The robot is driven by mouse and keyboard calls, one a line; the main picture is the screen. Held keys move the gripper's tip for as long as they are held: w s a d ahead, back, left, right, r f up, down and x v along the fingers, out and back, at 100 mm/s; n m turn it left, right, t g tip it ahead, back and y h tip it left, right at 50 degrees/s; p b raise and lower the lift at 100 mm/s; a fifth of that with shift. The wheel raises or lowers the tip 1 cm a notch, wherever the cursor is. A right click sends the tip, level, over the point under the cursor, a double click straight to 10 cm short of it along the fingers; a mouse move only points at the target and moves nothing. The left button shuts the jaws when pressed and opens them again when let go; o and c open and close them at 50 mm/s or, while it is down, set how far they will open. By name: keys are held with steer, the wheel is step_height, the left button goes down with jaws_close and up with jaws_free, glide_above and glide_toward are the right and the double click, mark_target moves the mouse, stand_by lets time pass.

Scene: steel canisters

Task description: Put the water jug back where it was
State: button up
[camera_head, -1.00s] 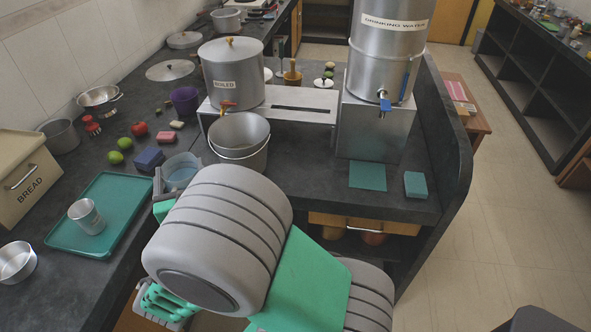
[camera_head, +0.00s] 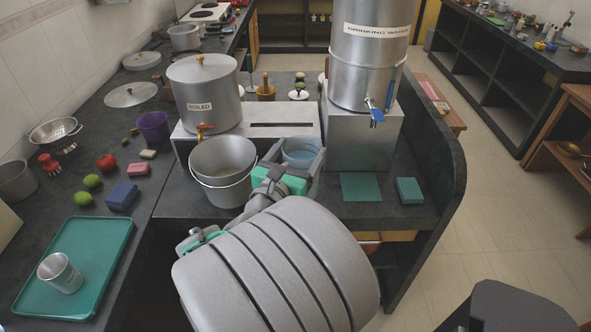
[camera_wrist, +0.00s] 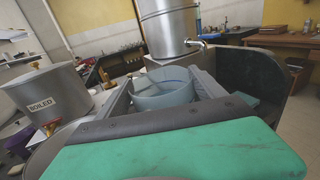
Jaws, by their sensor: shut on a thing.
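The water jug, a translucent pale blue vessel (camera_head: 299,148), is held in my gripper (camera_head: 295,163) just right of the steel bucket and in front of the steel stand. In the wrist view the jug (camera_wrist: 163,88) sits upright between the two grey fingers (camera_wrist: 166,100), which are shut on it. Its lower part is hidden by my gripper. A flat teal mat (camera_head: 361,187) lies on the counter to the right of the jug, below the blue-handled tap of the drinking-water drum (camera_head: 368,65). The drum also shows in the wrist view (camera_wrist: 168,32).
A steel bucket (camera_head: 222,172) stands close left of my gripper. The boiled-water pot (camera_head: 203,95) is on the low steel stand (camera_head: 270,130). A teal block (camera_head: 409,190) lies right of the mat, near the counter's raised end. A teal tray (camera_head: 95,285) holds a steel cup.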

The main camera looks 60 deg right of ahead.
mark_target(296, 149)
steer(key=w+d+f, duration=0.1)
steer(key=d, duration=0.1)
steer(key=w+d+f, duration=0.1)
steer(key=d, duration=0.1)
steer(key=w+d+f+b, duration=0.1)
steer(key=d, duration=0.1)
steer(key=shift+d+f, duration=0.15)
steer(key=shift+d, duration=0.05)
steer(key=w+d+f+b, duration=0.2)
steer(key=d+f+b, duration=0.1)
steer(key=f, duration=0.5)
steer(key=shift+w+d+f, duration=0.25)
steer(key=shift+d, duration=0.4)
steer(key=shift+f, duration=0.1)
steer(key=shift+f, duration=0.15)
steer(key=o, duration=2.1)
steer(key=shift+c, duration=0.2)
